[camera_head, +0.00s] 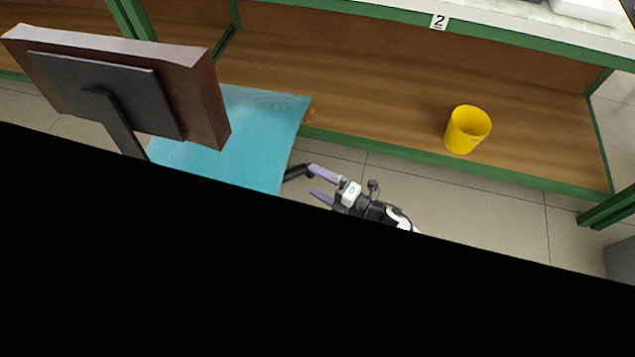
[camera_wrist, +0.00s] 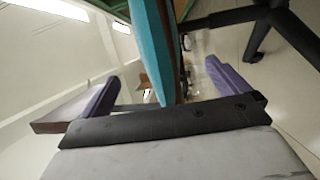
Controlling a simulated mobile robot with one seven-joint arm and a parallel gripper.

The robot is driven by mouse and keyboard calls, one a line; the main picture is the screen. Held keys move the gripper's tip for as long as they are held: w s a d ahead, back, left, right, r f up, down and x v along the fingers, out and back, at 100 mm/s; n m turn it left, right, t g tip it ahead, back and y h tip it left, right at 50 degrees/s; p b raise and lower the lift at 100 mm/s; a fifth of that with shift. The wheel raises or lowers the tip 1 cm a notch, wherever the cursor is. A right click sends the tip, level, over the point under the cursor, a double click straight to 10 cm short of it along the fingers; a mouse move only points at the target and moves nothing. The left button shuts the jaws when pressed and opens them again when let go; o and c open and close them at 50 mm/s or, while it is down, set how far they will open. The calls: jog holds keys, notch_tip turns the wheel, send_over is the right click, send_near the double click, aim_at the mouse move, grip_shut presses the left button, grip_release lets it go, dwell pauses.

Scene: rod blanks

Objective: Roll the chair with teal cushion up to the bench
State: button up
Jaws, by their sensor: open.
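The chair is at the left of the head view, with a brown backrest (camera_head: 211,95) on a dark back plate and a flat teal cushion (camera_head: 235,135). The cushion's far edge overlaps the bench (camera_head: 400,155) front in the picture; contact cannot be told. My gripper (camera_head: 311,180) is open just right of the cushion, near a short dark part by its edge. In the wrist view the teal cushion (camera_wrist: 152,50) shows edge-on between the two spread lavender fingers (camera_wrist: 160,78). Dark chair base legs (camera_wrist: 262,18) show at upper right. Black hides the lower head view.
A yellow cup (camera_head: 467,130) stands on the bench's wooden lower shelf. A label "2" (camera_head: 439,22) is on the green upper edge. A green bench foot (camera_head: 608,208) and a grey box (camera_head: 622,262) are at right. Tiled floor (camera_head: 480,200) between is clear.

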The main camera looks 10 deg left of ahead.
jog(key=x, duration=1.4)
jog(key=shift+c, duration=0.4)
jog(key=shift+d+f, duration=0.1)
jog(key=c, duration=2)
jog(key=shift+d, duration=0.1)
